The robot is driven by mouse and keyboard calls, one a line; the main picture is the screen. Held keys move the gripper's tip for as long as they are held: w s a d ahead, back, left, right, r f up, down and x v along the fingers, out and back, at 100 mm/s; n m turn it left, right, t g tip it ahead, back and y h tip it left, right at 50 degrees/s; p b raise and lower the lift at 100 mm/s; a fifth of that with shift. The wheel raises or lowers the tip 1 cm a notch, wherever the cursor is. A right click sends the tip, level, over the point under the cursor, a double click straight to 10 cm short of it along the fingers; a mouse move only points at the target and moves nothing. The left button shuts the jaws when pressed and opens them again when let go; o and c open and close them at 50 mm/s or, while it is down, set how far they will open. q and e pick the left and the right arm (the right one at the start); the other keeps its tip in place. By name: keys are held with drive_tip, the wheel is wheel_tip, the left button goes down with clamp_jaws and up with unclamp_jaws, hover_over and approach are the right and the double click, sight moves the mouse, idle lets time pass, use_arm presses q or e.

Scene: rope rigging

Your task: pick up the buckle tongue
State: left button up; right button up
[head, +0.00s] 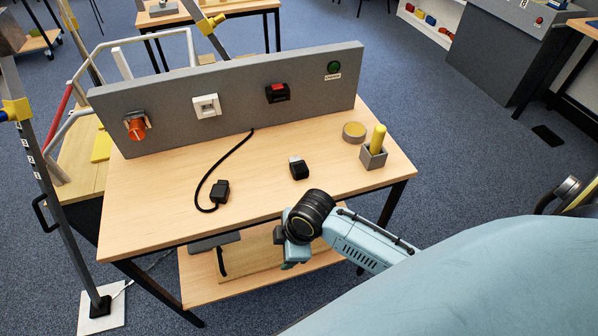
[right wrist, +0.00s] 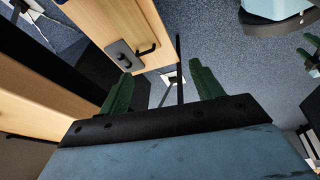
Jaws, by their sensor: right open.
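The buckle tongue seems to be the small black block with a grey metal top (head: 299,168), standing on the table toward the front middle. My right arm comes in from the right, its wrist in front of the table's front edge, close to the block. The right gripper's fingers are mostly hidden in the head view. In the right wrist view the right gripper (right wrist: 162,86) is open, its green fingers wide apart with nothing between them. The block does not show there. Green fingers at the right edge of that view look like my left gripper (right wrist: 311,56), partly cut off.
A grey panel (head: 230,95) stands along the table's back, carrying an orange knob, a white socket, a red-topped black buckle housing (head: 278,92) and a green button. A corded black plug (head: 219,192) lies left; a grey holder (head: 373,157) with a yellow peg and a round disc (head: 354,131) stand right.

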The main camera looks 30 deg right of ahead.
wheel_tip(320, 180, up, 10)
drive_tip(key=w+a+n, duration=0.1)
drive_tip(key=w+n, duration=0.2)
drive_tip(key=n, duration=0.6)
drive_tip(key=w+d+r+n+g+h+b, duration=0.1)
drive_tip(key=w+d+r+n+g+h, duration=0.15)
drive_tip(key=w+d+r+n, duration=0.95)
drive_tip(key=b, duration=0.1)
hover_over(300, 169)
wheel_tip(300, 169, down, 9)
drive_tip(key=shift+r, duration=0.1)
wheel_tip(300, 169, down, 5)
drive_tip(key=shift+f+b, duration=0.2)
drive_tip(key=shift+b, duration=0.5)
drive_tip(key=shift+c, duration=1.7)
use_arm(q)
drive_tip(key=a+f, duration=0.3)
drive_tip(key=shift+w+f, duration=0.2)
drive_tip(key=shift+f, duration=0.05)
use_arm(e)
drive_tip(key=c, duration=0.7)
